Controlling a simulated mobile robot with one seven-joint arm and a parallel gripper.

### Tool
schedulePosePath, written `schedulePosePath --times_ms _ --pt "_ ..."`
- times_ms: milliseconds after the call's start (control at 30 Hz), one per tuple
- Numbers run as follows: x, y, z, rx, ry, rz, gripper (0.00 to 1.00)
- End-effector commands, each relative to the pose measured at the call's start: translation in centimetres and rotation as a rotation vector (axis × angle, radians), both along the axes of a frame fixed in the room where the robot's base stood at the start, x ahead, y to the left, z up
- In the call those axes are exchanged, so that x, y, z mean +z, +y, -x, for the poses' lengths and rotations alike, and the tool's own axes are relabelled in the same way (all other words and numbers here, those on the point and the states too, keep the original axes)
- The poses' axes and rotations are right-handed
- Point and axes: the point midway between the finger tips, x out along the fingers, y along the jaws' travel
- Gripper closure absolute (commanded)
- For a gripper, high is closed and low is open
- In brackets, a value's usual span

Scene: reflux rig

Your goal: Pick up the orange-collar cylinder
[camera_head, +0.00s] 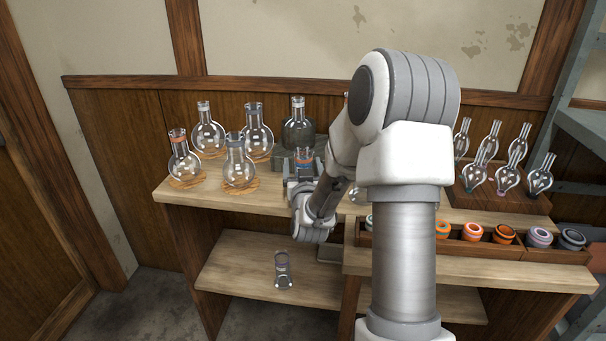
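My gripper (302,168) is at the back of the upper wooden shelf, facing away from the camera. A small clear glass piece with an orange band (304,155), apparently the orange-collar cylinder, shows at its fingertips. The gripper and wrist hide its lower part. I cannot tell whether the fingers are closed on it or only beside it. Another clear cylinder with a purple-grey collar (283,268) stands on the lower shelf, apart from the gripper.
Several round flasks stand on the upper shelf at left, including a red-collared flask (184,164) and a flask on a grey block (298,130). A rack of bulb-shaped glassware (500,199) and a tray of coloured rings (515,252) are at right. My arm hides the middle.

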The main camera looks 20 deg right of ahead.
Motion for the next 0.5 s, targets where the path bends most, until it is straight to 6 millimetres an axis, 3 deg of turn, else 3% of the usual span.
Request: schedulePosePath --times_ms 233,500 --pt "-0.03 0.02 0.02 0.000 0.000 0.000 0.14" --pt "-0.03 0.03 0.01 0.000 0.000 0.000 0.61"
